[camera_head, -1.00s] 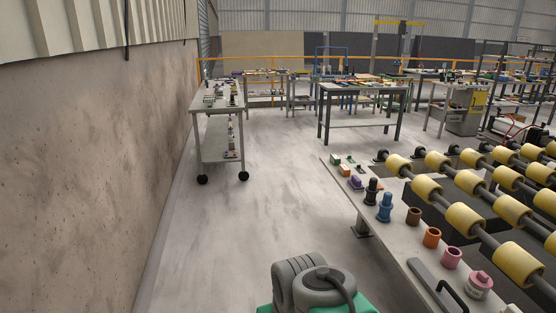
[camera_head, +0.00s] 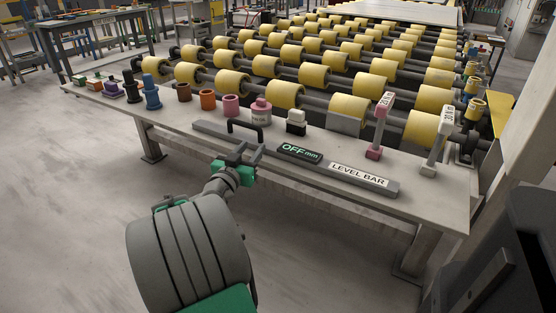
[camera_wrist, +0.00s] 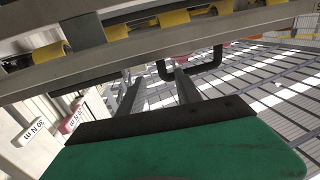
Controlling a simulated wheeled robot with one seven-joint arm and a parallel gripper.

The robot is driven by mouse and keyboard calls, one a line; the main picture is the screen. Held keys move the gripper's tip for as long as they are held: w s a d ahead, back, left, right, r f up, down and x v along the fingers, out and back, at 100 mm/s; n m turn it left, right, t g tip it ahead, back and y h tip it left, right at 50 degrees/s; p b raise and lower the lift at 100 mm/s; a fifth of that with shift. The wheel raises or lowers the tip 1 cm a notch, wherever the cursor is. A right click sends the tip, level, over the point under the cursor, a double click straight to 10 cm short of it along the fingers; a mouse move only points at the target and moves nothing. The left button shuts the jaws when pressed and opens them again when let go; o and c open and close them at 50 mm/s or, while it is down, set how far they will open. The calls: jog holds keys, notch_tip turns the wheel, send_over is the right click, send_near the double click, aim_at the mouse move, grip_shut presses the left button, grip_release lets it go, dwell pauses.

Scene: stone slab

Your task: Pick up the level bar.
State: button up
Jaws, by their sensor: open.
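The level bar (camera_head: 357,175) is a long grey bar lying along the front of the grey slab. It has a white "LEVEL BAR" label, a dark "OFF mm" panel and a black arched handle (camera_head: 245,127) near its left part. My gripper (camera_head: 249,153) is open, in front of the handle and the bar's near edge. In the wrist view the two fingers (camera_wrist: 158,92) are apart with nothing between them. The black handle (camera_wrist: 207,67) shows just beyond the right finger. Whether a finger touches the bar or handle, I cannot tell.
Behind the bar stand pink, orange and brown cups (camera_head: 208,99), a pink pot (camera_head: 261,111) and a black-and-white block (camera_head: 296,122). Pink (camera_head: 380,125) and white (camera_head: 439,140) upright tools stand at right. Yellow rollers (camera_head: 285,94) lie behind. Open floor is at left.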

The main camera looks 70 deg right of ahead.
aim_at(259, 137)
jog(key=d, duration=0.5)
jog(key=shift+w+d+b, duration=0.25)
jog(key=shift+d+b, duration=0.1)
jog(key=shift+b, duration=0.05)
grip_shut()
dwell(0.9)
jog(key=shift+r, duration=0.1)
